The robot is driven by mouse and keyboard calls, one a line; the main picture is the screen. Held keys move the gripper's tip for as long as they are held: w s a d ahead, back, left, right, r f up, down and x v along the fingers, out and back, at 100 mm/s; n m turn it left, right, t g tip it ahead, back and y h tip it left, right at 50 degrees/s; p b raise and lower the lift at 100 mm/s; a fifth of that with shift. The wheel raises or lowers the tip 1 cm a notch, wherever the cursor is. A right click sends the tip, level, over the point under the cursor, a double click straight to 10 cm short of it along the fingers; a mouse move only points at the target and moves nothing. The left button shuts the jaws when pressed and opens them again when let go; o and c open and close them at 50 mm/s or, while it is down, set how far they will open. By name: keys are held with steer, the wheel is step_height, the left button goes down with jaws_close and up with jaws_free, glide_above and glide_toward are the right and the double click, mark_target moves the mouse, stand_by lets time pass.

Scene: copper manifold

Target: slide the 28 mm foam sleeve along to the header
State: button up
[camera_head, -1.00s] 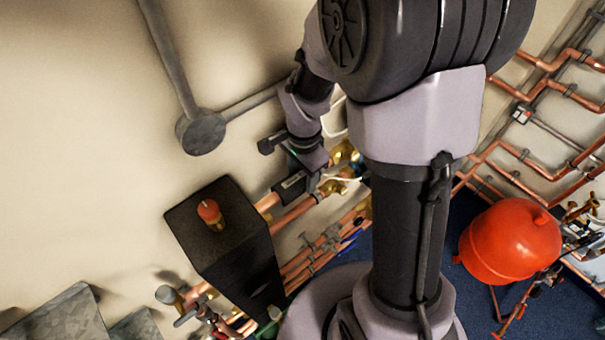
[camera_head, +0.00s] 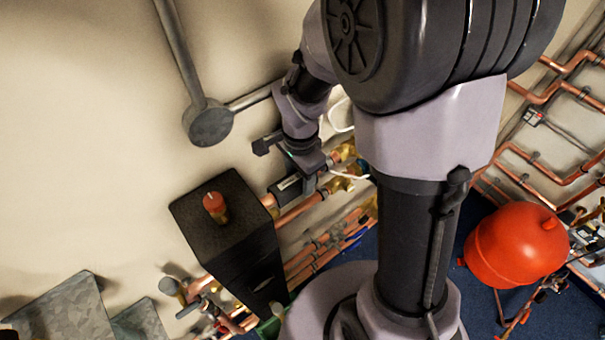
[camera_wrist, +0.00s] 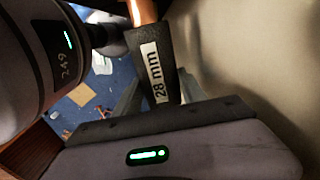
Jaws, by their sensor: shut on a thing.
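The foam sleeve (camera_head: 287,187) is a short dark tube with a white label, around the upper copper pipe beside the black box. In the wrist view the sleeve (camera_wrist: 166,88) reads "28 mm" and bare copper pipe (camera_wrist: 144,10) emerges at its top. My gripper (camera_head: 308,181) is shut on the sleeve. In the wrist view the fingers of my gripper (camera_wrist: 158,96) are on either side of it. A short stretch of bare copper (camera_head: 268,201) shows between box and sleeve.
Brass valves (camera_head: 346,167) stand just right of my gripper. A second copper pipe (camera_head: 299,210) runs close below the sleeve. The wall (camera_head: 90,130) is close behind, with a grey round conduit box (camera_head: 208,123). A red vessel (camera_head: 515,245) stands at right.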

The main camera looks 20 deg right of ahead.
steer(key=shift+s+a+b, duration=0.15)
steer(key=shift+s+a, duration=0.05)
steer(key=shift+a, duration=0.4)
steer(key=shift+s+a+b, duration=0.15)
steer(key=shift+s+a, duration=0.05)
steer(key=shift+a, duration=0.4)
steer(key=o, duration=1.4)
